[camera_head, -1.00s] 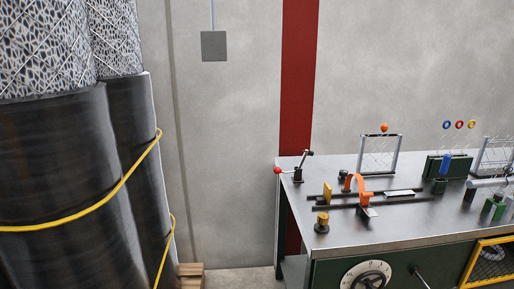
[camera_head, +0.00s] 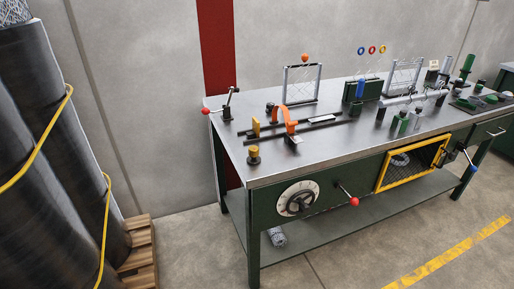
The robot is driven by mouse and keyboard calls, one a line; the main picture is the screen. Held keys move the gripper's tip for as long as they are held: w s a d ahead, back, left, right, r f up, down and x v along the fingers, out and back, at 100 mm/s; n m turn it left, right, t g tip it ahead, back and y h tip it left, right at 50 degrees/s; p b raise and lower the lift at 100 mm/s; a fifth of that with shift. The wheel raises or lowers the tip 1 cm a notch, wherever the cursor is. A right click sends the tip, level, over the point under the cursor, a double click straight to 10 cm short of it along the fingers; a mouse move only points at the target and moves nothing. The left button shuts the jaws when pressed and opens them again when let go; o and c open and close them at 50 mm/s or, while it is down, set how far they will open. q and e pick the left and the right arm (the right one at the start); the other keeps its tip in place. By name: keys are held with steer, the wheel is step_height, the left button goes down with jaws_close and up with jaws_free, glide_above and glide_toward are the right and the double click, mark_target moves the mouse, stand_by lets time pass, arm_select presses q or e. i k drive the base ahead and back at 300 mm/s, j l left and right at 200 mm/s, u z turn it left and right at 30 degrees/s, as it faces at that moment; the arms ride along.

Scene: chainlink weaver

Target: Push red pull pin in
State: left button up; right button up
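A metal rod with a red knob (camera_head: 354,201) sticks out from the green front of the workbench (camera_head: 228,172), right of the round dial. It looks like the red pull pin, standing out from the panel. A second red ball (camera_head: 206,110) is on the end of a lever at the left back corner of the bench top. Neither of my grippers is in view.
A white dial (camera_head: 298,198) and a yellow-framed mesh door (camera_head: 412,163) are on the bench front. A blue-knobbed lever (camera_head: 472,167) is at right. Wrapped rolls (camera_head: 50,150) stand on a wooden pallet (camera_head: 140,255) at left. The floor before the bench is clear.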

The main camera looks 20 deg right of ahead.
mark_target(354, 201)
steer(key=l+z, duration=0.2)
steer(key=z, duration=1.15)
steer(key=i+j, duration=0.05)
